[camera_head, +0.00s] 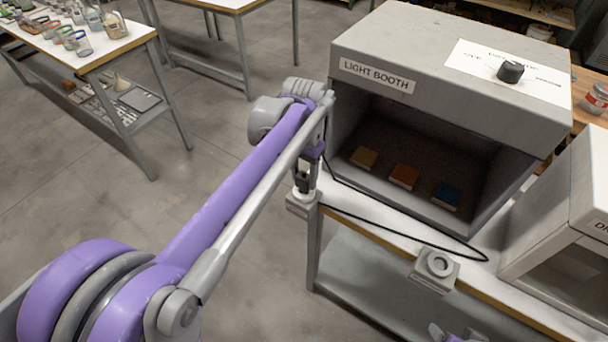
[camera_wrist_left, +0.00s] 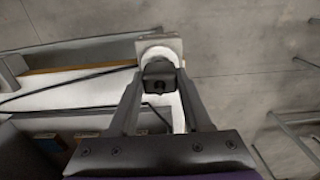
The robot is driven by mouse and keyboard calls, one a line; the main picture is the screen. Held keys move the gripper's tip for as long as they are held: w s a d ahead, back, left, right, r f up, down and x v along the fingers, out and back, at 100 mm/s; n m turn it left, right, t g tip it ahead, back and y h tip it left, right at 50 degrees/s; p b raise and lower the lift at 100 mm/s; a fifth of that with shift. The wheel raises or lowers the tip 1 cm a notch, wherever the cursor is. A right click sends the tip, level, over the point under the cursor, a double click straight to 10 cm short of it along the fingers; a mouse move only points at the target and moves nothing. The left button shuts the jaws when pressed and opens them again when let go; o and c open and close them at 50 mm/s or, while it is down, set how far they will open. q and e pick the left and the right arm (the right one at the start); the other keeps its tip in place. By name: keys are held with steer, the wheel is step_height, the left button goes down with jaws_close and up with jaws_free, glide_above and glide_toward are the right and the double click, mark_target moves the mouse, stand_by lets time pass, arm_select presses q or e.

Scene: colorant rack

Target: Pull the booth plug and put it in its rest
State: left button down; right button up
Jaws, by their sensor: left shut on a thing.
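The light booth (camera_head: 440,75) stands on the bench with its front open. My left gripper (camera_head: 304,184) points down at the bench's left front corner. It is shut on the black booth plug (camera_wrist_left: 158,76), which shows between its fingers in the left wrist view. The plug is at the pale round socket (camera_wrist_left: 158,51) on a small grey block (camera_head: 302,206); I cannot tell whether it is fully seated. A black cord (camera_head: 400,232) loops over the bench. A grey block with a round ring, seemingly the rest (camera_head: 437,266), sits empty at the bench's front edge.
Three coloured tiles, among them an orange one (camera_head: 404,177), lie inside the booth. A white-grey cabinet (camera_head: 565,225) stands at the right. A table with jars (camera_head: 95,50) is far left. Part of my right arm (camera_head: 452,335) shows at the bottom edge.

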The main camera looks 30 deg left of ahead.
mark_target(304, 176)
arm_select(q)
steer(key=shift+r+p, duration=0.85)
steer(key=shift+r, duration=0.65)
arm_select(e)
steer(key=shift+w+r, duration=0.2)
steer(key=shift+r, duration=0.4)
steer(key=shift+w+r, duration=0.2)
steer(key=shift+r, duration=0.4)
arm_select(q)
steer(key=shift+r+p, duration=0.35)
steer(key=shift+r, duration=0.3)
steer(key=shift+w+r+p, duration=0.1)
steer(key=shift+r+p, duration=0.65)
steer(key=shift+r, duration=0.6)
arm_select(e)
steer(key=r, duration=0.1)
steer(key=w+r, duration=0.1)
steer(key=r, duration=0.1)
steer(key=shift+w+t, duration=0.15)
steer(key=shift+t, duration=0.15)
